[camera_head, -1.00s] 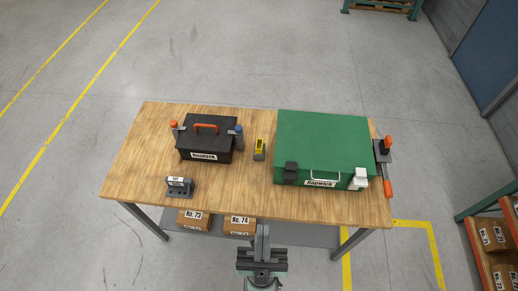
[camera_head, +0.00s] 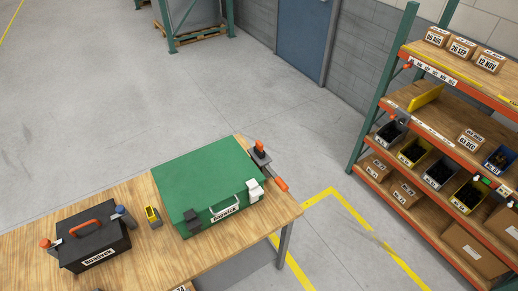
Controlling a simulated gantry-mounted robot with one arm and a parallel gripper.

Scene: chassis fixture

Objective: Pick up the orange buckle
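Orange parts show in several places, and I cannot tell for sure which is the buckle. An orange-topped grey latch piece (camera_head: 45,243) is at the left end of the black toolbox (camera_head: 97,247), which also has an orange handle (camera_head: 84,228). A dark toggle clamp with an orange knob (camera_head: 260,145) and an orange grip (camera_head: 281,184) sits at the right end of the green case (camera_head: 207,183). My gripper is not in view.
The wooden table (camera_head: 240,232) ends at the right with open floor beyond. A yellow-and-black item (camera_head: 153,216) stands between toolbox and case. At the right, a shelf rack (camera_head: 440,135) holds bins and cartons. Yellow lines (camera_head: 365,226) mark the floor between.

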